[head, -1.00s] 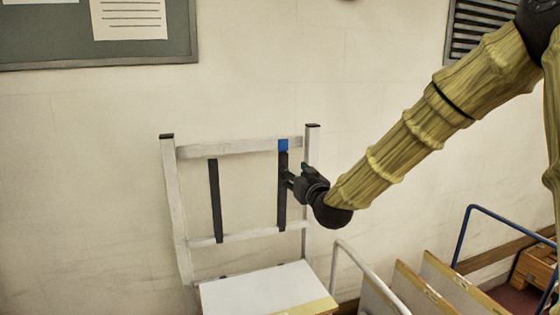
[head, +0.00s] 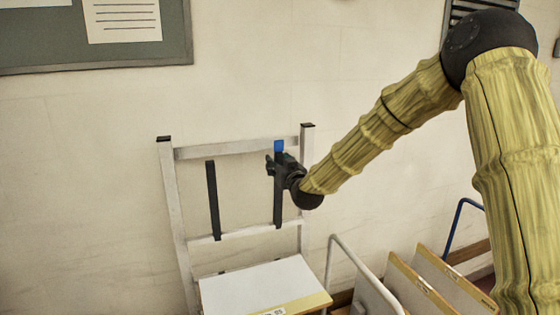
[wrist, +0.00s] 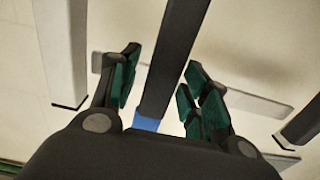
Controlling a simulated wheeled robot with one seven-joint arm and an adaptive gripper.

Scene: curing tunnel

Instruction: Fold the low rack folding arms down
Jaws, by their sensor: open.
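The low rack is a pale metal frame (head: 173,225) against the wall, with two dark folding arms standing upright across its rails. The left folding arm (head: 213,200) is plain dark. The right folding arm (head: 278,205) has a blue top end (head: 279,146). My gripper (head: 275,166) is at the upper part of the right arm, just below the blue end. In the wrist view, my gripper (wrist: 158,80) is open, with green-padded fingers on either side of the dark bar (wrist: 172,55). The blue part (wrist: 146,123) shows near the palm. I cannot tell whether the fingers touch the bar.
A white-topped surface (head: 255,285) stands in front of the rack's lower part. A pale curved rail (head: 350,255) and upright boards (head: 435,285) stand to its right. A notice board (head: 90,45) hangs at upper left. The wall left of the rack is clear.

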